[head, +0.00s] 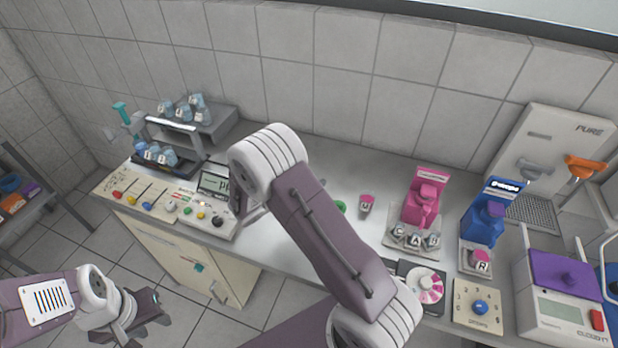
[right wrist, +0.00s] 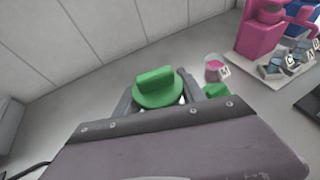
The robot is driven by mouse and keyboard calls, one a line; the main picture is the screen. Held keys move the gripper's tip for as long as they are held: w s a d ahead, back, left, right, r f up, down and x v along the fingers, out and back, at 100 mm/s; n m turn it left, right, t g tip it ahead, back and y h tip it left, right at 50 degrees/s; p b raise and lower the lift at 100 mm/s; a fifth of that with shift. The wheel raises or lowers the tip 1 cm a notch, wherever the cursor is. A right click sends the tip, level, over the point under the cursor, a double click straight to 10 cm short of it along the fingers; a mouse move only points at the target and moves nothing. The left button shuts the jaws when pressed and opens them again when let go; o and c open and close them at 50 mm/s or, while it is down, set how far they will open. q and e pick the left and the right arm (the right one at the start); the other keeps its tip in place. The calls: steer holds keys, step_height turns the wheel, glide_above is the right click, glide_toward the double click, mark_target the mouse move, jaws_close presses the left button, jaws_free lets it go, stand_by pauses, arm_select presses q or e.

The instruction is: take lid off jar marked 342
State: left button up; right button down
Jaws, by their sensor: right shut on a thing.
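In the right wrist view a round green lid (right wrist: 158,90) with a raised grip bar sits between the fingers of my right gripper (right wrist: 157,98). The gripper is shut on it. What is under the lid is mostly hidden, and I cannot read the number 342 on any jar. In the head view my right arm covers that gripper. A second green piece (right wrist: 215,90) is just right of the gripper; a bit of green (head: 340,207) shows beside my arm in the head view. My left gripper (head: 138,318) hangs low at the left, off the bench; its jaw opening is unclear.
A small jar with pink contents (head: 366,203) stands right of my arm. Further right are a pink dispenser (head: 424,203), a blue dispenser (head: 484,222) and a purple-topped device (head: 565,270). A rack with several bluish flasks (head: 172,135) stands at the left of the bench.

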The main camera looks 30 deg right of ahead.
steer(key=shift+w+a, duration=0.15)
steer(key=shift+a, duration=0.15)
steer(key=s+a+f+n+t+y, duration=0.1)
steer(key=s+a, duration=0.1)
steer(key=a, duration=0.2)
steer(key=s+a+f+n+t, duration=0.2)
steer(key=a, duration=0.2)
steer(key=s+a+f+n+t+y, duration=0.1)
steer(key=s+a+f, duration=0.1)
steer(key=a, duration=0.2)
steer(key=shift+s+a+n+t+y, duration=0.3)
steer(key=shift+a, duration=0.05)
steer(key=s, duration=0.1)
steer(key=s+d, duration=0.1)
steer(key=shift+s+d+f, duration=0.15)
steer(key=shift+s+f, duration=0.05)
steer(key=shift+s, duration=0.15)
steer(key=shift+s+d+m+g, duration=0.1)
steer(key=shift+d+m+g, duration=0.05)
steer(key=shift+m+g, duration=0.25)
steer(key=shift+h, duration=0.4)
